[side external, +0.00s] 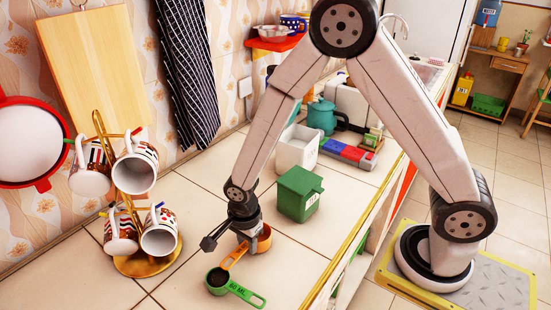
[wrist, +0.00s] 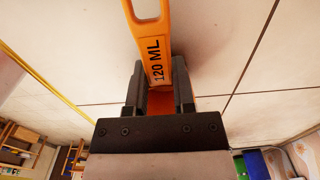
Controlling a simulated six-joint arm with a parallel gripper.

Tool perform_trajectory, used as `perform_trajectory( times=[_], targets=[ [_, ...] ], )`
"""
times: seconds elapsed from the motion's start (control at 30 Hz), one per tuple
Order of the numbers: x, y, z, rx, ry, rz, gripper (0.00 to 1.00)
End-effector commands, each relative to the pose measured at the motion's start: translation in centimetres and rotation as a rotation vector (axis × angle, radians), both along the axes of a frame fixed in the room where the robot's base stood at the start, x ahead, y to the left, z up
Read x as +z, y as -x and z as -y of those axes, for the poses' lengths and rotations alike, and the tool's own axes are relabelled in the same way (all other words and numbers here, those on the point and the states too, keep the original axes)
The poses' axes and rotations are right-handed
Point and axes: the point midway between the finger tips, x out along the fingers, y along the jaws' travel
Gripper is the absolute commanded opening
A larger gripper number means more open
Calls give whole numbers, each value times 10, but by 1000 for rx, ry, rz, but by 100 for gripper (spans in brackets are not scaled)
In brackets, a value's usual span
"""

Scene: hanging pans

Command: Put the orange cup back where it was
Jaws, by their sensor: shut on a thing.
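The orange cup (side external: 264,240) is a measuring cup with a long handle. In the side view it is at or just above the tiled counter, and I cannot tell whether it touches. Its handle reaches down-left toward the green cup. In the wrist view the orange handle (wrist: 153,40), marked "120 ML", runs between my two dark fingers. My gripper (side external: 246,232) points down and is shut on the orange cup; it also shows in the wrist view (wrist: 158,80). Part of the cup is hidden behind the gripper.
A green measuring cup (side external: 245,292) lies just in front. A green box (side external: 299,194) and a white container (side external: 297,148) stand behind to the right. A gold stand (side external: 128,265) with several hanging mugs is at left. The counter's front edge (side external: 345,242) is at right.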

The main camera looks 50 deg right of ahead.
Motion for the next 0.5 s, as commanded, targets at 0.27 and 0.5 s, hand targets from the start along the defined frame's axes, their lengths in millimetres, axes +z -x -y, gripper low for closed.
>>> perform_trajectory(
  times=[0.27, 0.5],
  targets=[
    [-2, 0, 0, 0, 0, 0, 66],
    [-2, 0, 0, 0, 0, 0, 66]
  ],
)
